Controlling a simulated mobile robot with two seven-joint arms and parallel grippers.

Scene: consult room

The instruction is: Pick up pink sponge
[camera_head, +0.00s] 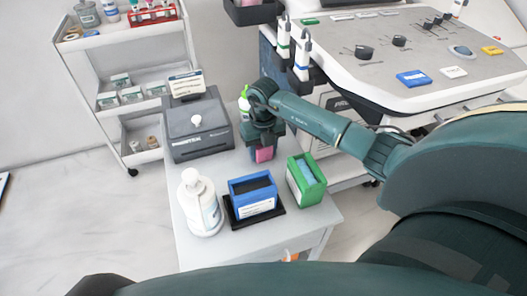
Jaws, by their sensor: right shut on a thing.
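The pink sponge (264,155) shows as a small pink block below my right gripper (263,147), near the back right of the small grey table (188,249). My right gripper points down and is shut on the sponge; its fingers and wrist hide the sponge's upper part. I cannot tell whether the sponge touches the table. My left gripper is not in view.
A blue box (252,184) on a black tray, a green box (294,180) with a blue sponge, a white pump bottle (200,205) and a dark grey box (192,128) stand close by. A white machine (380,90) stands right, a shelf cart (95,60) left.

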